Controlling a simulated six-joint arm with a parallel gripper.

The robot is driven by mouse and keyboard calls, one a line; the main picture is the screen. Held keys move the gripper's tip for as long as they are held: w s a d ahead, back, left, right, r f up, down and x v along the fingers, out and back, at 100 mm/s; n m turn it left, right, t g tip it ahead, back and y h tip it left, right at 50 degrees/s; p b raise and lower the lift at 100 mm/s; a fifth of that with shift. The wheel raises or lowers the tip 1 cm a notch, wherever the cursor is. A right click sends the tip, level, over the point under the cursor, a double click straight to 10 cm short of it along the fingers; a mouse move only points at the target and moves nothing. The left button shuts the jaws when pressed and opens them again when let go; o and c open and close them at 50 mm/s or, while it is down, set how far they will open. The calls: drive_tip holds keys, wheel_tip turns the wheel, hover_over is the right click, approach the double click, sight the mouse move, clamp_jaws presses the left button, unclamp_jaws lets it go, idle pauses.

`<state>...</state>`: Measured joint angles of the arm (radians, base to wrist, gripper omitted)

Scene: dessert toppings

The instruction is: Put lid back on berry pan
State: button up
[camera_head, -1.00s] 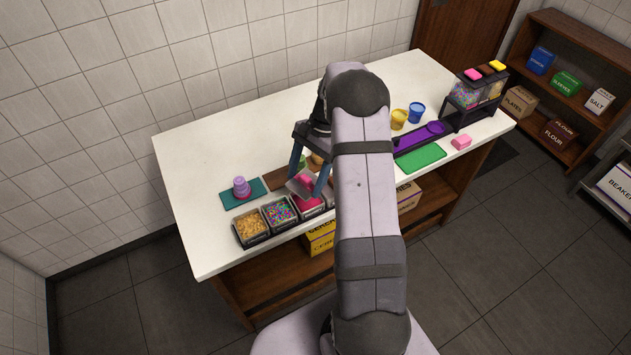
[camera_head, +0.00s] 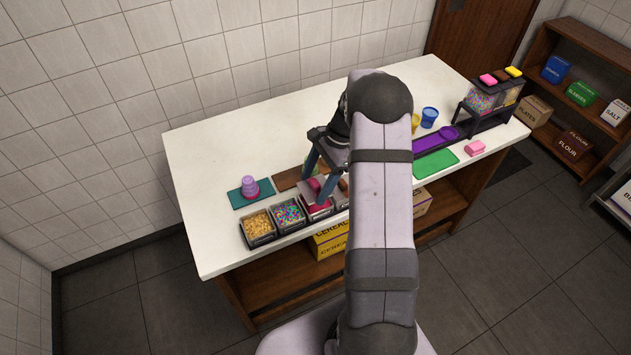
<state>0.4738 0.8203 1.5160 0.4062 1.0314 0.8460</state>
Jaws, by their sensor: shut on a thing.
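My gripper (camera_head: 316,188) is above the row of topping pans at the counter's front edge. The lid is over the berry pan (camera_head: 317,213), a dark pan with red content, third from the left in the row. Gripper and lid partly hide the pan. I cannot tell whether the lid touches the rim or is just above it.
A cereal pan (camera_head: 257,227) and a sprinkle pan (camera_head: 288,213) stand left of the berry pan. My arm hides the counter's middle. A green mat (camera_head: 436,164) and purple tray (camera_head: 428,144) lie to the right.

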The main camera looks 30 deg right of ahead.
drive_tip(key=shift+f+b, duration=1.05)
drive_tip(key=shift+f, duration=0.8)
drive_tip(key=shift+f, duration=0.55)
idle(1.0)
drive_tip(key=o, duration=1.6)
drive_tip(key=shift+c, duration=0.2)
drive_tip(key=shift+r, duration=0.1)
drive_tip(key=shift+r+p, duration=3.05)
drive_tip(key=shift+r, duration=0.45)
clamp_jaws()
